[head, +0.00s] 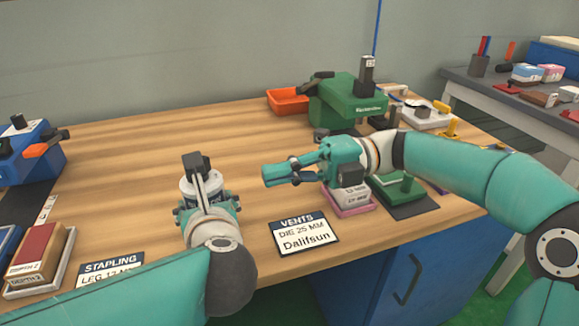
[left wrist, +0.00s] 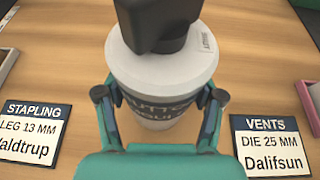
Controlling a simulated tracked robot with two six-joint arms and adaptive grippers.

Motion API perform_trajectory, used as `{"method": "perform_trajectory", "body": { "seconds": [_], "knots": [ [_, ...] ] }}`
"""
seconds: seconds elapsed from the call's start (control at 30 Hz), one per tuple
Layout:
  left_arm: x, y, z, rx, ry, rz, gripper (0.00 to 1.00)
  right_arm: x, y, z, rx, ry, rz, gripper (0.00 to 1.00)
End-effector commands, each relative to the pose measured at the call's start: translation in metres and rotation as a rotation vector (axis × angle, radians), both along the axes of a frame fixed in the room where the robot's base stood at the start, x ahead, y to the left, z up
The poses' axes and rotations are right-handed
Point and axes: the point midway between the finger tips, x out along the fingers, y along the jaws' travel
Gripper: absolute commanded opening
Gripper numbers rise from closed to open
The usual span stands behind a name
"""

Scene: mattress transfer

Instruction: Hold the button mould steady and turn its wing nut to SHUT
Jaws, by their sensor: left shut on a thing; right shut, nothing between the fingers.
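The button mould (head: 187,184) is a pale cylinder standing on the wooden bench left of centre. My left gripper (head: 206,204) is shut on the mould's sides. My right gripper (head: 268,175) is shut and empty, above the bench to the right of the mould, apart from it.
A VENTS card (head: 303,236) and a STAPLING card (head: 110,272) lie near the front edge. A green machine (head: 340,112) and an orange tray (head: 287,101) stand behind. A pink-edged tray (head: 350,208) lies below my right wrist. The bench behind the mould is clear.

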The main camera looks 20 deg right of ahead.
Motion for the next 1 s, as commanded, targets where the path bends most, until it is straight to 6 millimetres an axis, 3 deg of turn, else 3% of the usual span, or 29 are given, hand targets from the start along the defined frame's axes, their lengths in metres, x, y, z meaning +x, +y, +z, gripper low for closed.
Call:
{"method": "perform_trajectory", "body": {
  "seconds": [0.27,0.4,0.6,1.0],
  "knots": [
    [0.000,0.000,0.002,-0.001,-0.004,-0.001,0.00,-0.001,0.059,0.001,0.001,-0.001,0.004,0.00],
    [0.000,0.000,0.002,-0.001,-0.004,-0.001,0.00,0.015,0.074,0.000,0.001,-0.001,0.000,0.00],
    [0.000,0.000,0.002,-0.001,-0.004,-0.001,0.00,0.027,0.085,0.001,0.001,-0.001,-0.001,0.00],
    [0.000,0.000,0.002,-0.001,-0.004,-0.001,0.00,0.029,0.086,0.001,0.001,-0.001,-0.004,0.00]
  ]
}}
